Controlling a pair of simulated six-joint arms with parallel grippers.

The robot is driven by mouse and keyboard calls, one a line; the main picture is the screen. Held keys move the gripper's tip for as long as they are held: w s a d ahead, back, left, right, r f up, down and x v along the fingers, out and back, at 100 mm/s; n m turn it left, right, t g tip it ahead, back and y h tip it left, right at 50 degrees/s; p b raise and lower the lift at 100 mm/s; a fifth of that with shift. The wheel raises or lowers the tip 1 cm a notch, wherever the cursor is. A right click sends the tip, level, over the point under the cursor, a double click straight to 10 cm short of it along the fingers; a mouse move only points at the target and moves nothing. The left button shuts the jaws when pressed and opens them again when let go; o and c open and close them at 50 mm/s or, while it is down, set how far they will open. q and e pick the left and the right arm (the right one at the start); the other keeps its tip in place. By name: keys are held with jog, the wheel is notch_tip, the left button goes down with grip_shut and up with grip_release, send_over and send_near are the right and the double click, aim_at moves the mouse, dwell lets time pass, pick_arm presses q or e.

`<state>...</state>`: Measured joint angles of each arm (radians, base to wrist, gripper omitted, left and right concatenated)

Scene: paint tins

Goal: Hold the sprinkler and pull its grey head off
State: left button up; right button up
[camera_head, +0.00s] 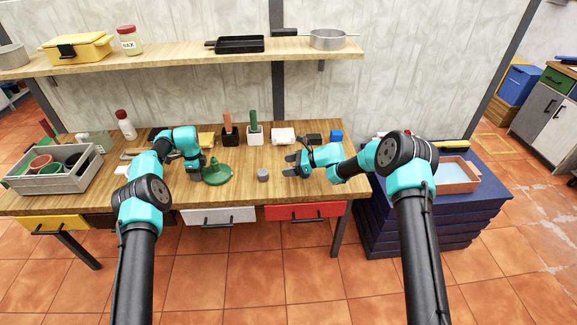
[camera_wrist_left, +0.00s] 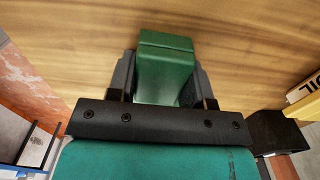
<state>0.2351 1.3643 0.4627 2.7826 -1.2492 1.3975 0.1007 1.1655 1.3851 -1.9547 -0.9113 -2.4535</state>
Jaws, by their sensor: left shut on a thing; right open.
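The green sprinkler (camera_head: 217,175) has a round base and stands on the wooden bench, a little left of the middle. My left gripper (camera_head: 206,168) is shut on its green body from the left. In the left wrist view a green block-like part (camera_wrist_left: 165,75) sits between the two dark fingers. A small grey cylinder (camera_head: 262,174), which looks like the grey head, stands on the bench to the right, apart from the green body. My right gripper (camera_head: 290,164) is open and empty, just right of the grey cylinder, its fingers pointing left.
A grey crate (camera_head: 40,184) with pots stands at the left. Black (camera_head: 228,136) and white (camera_head: 254,136) holders, a white block (camera_head: 283,135) and a blue block (camera_head: 336,135) line the back. A shelf (camera_head: 180,54) hangs above. The bench's front edge lies close to the grey cylinder.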

pick_arm(q)
jog(key=o, duration=1.3)
jog(key=shift+f, duration=0.15)
jog(key=shift+c, duration=0.2)
notch_tip(320, 180, up, 12)
